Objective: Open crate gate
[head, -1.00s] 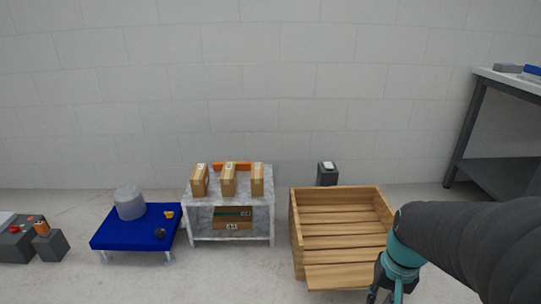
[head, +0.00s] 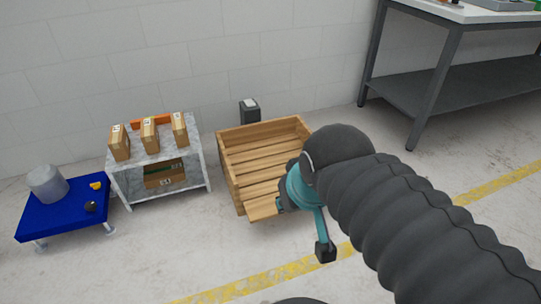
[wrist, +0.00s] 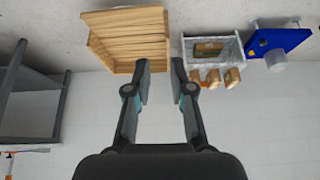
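The wooden crate (head: 227,165) stands on the floor in the middle of the head view, with slats showing inside. A lighter board, the gate (head: 262,208), is at its near edge; I cannot tell its exact tilt, and its right end is hidden behind my arm. In the wrist view the crate (wrist: 125,22) is at the top left, seen upside down. My gripper (wrist: 160,70) is open and empty, its two fingers apart. In the head view the gripper is mostly hidden by my wrist, close to the crate's near right side.
A grey shelf (head: 150,157) with several cartons stands left of the crate, beside a low blue table (head: 66,212). A dark box (head: 249,111) is behind the crate. A workbench (head: 448,60) stands at the back right. The floor in front is clear, with a yellow line (head: 250,284).

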